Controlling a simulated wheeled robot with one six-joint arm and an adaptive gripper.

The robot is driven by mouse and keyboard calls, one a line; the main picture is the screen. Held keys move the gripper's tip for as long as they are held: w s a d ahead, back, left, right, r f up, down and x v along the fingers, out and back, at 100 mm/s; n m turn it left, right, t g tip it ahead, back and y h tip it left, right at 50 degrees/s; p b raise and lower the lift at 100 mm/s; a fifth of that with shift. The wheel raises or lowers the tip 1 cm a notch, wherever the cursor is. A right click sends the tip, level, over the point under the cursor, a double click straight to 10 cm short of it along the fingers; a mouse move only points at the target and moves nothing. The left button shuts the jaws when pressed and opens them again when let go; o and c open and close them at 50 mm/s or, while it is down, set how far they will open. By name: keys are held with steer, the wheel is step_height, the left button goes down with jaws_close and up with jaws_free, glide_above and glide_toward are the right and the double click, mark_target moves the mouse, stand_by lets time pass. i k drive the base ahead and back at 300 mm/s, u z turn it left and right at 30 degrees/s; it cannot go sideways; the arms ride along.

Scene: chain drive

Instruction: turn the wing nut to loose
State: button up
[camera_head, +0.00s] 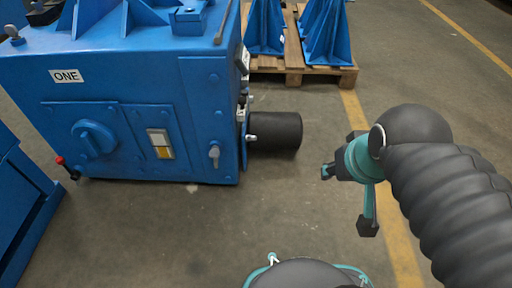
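A blue machine (140,75) labelled "ONE" stands at the left. A small grey fitting (214,153) sits low on the right part of its front face. Another small light fitting (252,138) sits on its right side, next to a dark cylinder (278,132). Both are too small for me to tell which, if either, is the wing nut. My gripper (347,199) is at the right of the picture, apart from the machine, above the floor. Its two dark fingertips are spread wide apart, with nothing between them.
A blue rotary knob (94,138) and a switch plate (160,143) are on the machine's front. A red-tipped lever (62,161) is at its lower left. A wooden pallet (293,76) with blue stands is behind. Concrete floor (275,205) is clear between machine and gripper.

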mark_target(249, 137)
steer(key=z, duration=0.1)
steer(key=i, duration=0.45)
steer(key=u, duration=1.2)
